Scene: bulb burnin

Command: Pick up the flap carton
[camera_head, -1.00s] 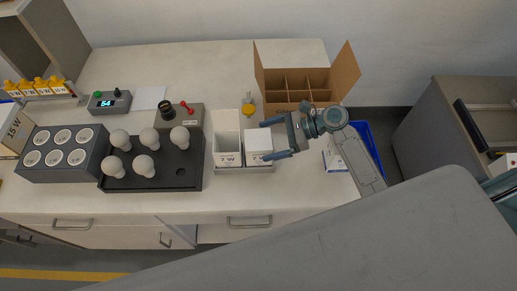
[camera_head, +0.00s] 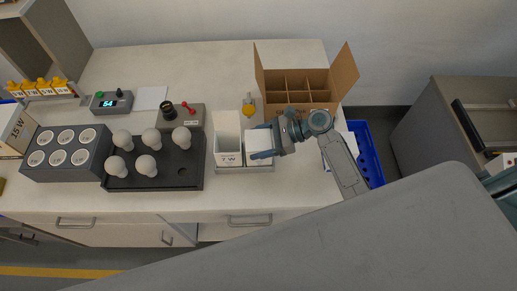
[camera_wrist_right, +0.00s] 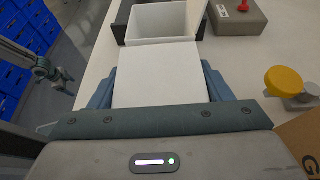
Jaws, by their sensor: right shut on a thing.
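A white carton (camera_head: 259,139) with a closed top stands at the right end of a grey tray (camera_head: 243,170). Its white top (camera_wrist_right: 158,75) fills the space between my fingers in the right wrist view. My right gripper (camera_head: 262,142) is shut on this carton from the right; the near finger hides part of its front. Next to it on the left stands an open white 7 W carton (camera_head: 229,158) with its flap raised; its open mouth (camera_wrist_right: 162,20) shows in the wrist view. A part of my left arm (camera_wrist_right: 38,66) seems to show there, its jaws unclear.
Left of the tray, a black block (camera_head: 190,178) holds several bulbs, beside a grey socket block (camera_head: 90,165). A divided cardboard box (camera_head: 292,98) stands behind my right gripper. A yellow-topped item (camera_head: 249,108) stands behind the tray. A blue bin (camera_head: 366,150) is at the right.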

